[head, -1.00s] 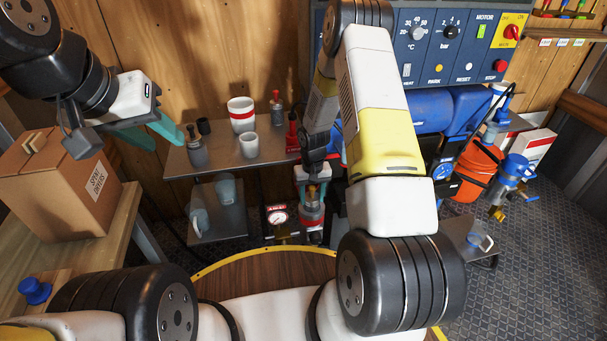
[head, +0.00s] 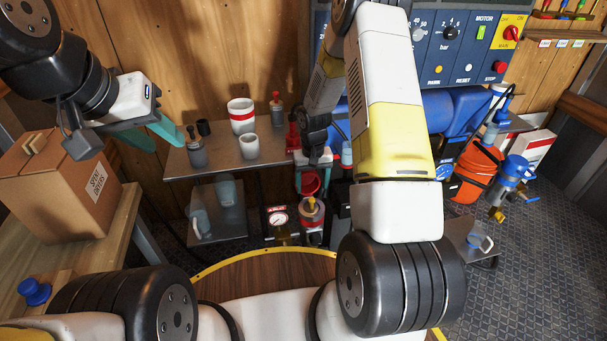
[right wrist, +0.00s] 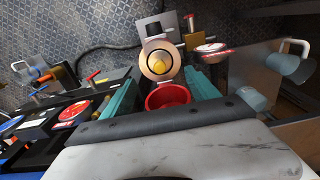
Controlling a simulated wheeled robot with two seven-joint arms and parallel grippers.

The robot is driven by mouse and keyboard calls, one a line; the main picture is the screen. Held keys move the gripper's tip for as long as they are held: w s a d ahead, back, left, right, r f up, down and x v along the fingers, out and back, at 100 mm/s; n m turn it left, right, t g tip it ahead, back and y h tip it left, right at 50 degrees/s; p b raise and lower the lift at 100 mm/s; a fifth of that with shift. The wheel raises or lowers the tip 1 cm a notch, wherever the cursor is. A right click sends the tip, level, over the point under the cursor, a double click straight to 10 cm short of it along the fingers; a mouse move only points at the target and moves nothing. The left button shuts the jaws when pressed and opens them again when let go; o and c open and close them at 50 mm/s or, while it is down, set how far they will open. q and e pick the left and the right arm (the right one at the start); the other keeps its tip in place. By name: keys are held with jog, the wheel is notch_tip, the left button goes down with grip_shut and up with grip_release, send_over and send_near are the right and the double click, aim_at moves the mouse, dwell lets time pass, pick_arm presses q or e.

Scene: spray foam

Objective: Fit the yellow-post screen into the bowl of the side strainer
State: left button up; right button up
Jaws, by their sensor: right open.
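The yellow-post screen (right wrist: 157,65) shows from above in the right wrist view, its yellow post centred inside the round rim of the side strainer's bowl (right wrist: 146,75). How deep it sits is not clear. In the head view the strainer (head: 312,226) stands beyond the table, the yellow post (head: 310,203) at its top. My right gripper (head: 311,186) is open just above and behind it, apart from the post. A red cup (right wrist: 168,97) shows between its green fingers; I cannot tell whether they touch it. My left gripper (head: 168,142) is open and empty, far left.
A pressure gauge (head: 278,218) stands close left of the strainer. A metal shelf (head: 225,165) with cups and bottles is behind. A blue-and-red instrument row (right wrist: 50,125) lies left in the wrist view.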

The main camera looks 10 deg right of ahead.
jog(key=s+r+t, duration=0.1)
jog(key=s+r, duration=0.3)
jog(key=r, duration=0.9)
jog(key=s+r+t, duration=0.2)
jog(key=s+r, duration=0.1)
jog(key=r, duration=1.1)
jog(key=s+a+r+t+y, duration=0.1)
jog(key=s+r, duration=0.4)
jog(key=s, duration=0.3)
jog(key=s+a+r+t+y, duration=0.1)
jog(key=s+r+t, duration=0.1)
jog(key=s+r, duration=0.4)
jog(key=s, duration=0.3)
jog(key=shift+s, duration=0.2)
jog(key=shift+a, duration=0.1)
